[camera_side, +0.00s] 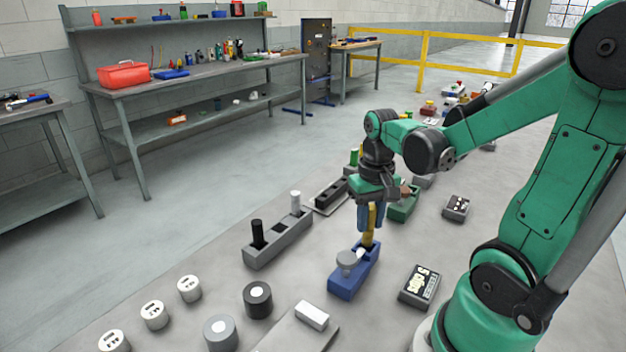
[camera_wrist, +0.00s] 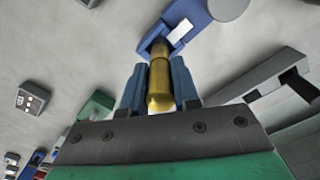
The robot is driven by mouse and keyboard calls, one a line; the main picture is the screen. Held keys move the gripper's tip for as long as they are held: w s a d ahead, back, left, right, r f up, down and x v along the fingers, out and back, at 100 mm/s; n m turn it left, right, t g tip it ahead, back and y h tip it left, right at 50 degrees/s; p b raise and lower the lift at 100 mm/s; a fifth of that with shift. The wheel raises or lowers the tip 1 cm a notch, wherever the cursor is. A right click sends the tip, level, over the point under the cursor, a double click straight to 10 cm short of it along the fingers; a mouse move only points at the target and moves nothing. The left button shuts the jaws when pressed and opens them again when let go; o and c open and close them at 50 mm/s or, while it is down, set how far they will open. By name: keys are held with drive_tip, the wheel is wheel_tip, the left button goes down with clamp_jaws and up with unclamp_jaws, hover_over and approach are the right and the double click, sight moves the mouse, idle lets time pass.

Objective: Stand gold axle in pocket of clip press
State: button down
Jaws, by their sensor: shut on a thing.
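The gold axle (camera_side: 371,222) is upright between the blue fingers of my gripper (camera_side: 369,230), which is shut on it. The axle also shows in the wrist view (camera_wrist: 160,82), between both fingers (camera_wrist: 160,70). A blue block with a grey round knob (camera_side: 343,285), which looks like the clip press, stands below it. The axle's lower end is at the far end of this press, over or in its pocket; I cannot tell how deep. In the wrist view the press (camera_wrist: 190,12) shows a white patch beside the axle's far end.
A grey holder (camera_side: 283,248) with a black peg and a white peg stands to the left. A dark labelled box (camera_side: 419,286) is at the right, and a green bin (camera_side: 404,207) behind. White, grey and black cylinders (camera_side: 257,299) stand in front. Bare table lies between them.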

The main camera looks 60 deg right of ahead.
drive_tip(key=shift+f, duration=1.25)
idle(1.2)
drive_tip(key=shift+c, duration=0.5)
unclamp_jaws()
idle(0.5)
drive_tip(key=shift+r, duration=3.5)
